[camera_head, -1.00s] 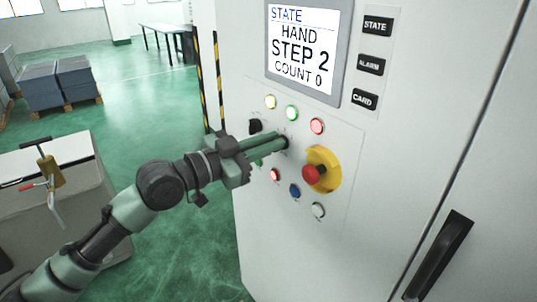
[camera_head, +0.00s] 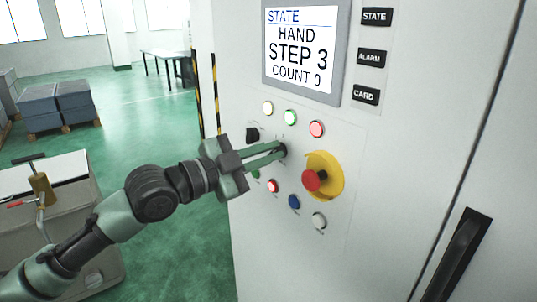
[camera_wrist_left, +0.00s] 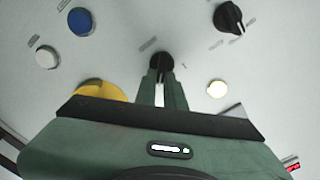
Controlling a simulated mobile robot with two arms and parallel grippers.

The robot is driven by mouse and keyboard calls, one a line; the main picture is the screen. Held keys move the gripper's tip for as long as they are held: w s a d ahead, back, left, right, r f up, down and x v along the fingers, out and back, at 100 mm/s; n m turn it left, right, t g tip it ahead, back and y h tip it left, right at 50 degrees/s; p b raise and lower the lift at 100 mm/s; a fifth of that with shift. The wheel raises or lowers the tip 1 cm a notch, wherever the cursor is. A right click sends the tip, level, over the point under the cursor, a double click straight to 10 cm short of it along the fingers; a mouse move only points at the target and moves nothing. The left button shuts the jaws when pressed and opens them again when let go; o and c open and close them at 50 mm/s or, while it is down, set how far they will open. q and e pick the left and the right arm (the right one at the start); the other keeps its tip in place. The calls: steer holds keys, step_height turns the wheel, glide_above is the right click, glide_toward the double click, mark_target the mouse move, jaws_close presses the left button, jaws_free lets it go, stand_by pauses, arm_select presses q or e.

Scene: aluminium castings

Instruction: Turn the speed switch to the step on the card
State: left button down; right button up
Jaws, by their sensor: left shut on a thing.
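The control panel's screen (camera_head: 300,50) reads STATE, HAND, STEP 3, COUNT 0. My left gripper (camera_head: 279,150) reaches the panel from the left, its two green fingers shut on a black rotary knob. In the left wrist view this knob (camera_wrist_left: 161,61) sits between the fingertips, its face partly hidden by them. A second black knob (camera_head: 253,134) is up and left of it; it also shows in the left wrist view (camera_wrist_left: 229,18). The card's step is not shown; a CARD button (camera_head: 366,96) is beside the screen. My right gripper is not in view.
A red emergency stop (camera_head: 312,181) on a yellow collar (camera_head: 331,168) sticks out just right of the held knob. A black door handle (camera_head: 447,262) is lower right.

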arm_select(q)
steer(key=c, duration=1.5)
jaws_free()
steer(key=shift+s+a+f, duration=0.1)
steer(key=shift+s+a, duration=0.1)
steer(key=shift+a, duration=0.3)
steer(key=b+v, duration=0.2)
steer(key=v, duration=0.4)
steer(key=shift+s+a, duration=0.25)
steer(key=shift+s, duration=0.1)
steer(key=shift+w, duration=0.1)
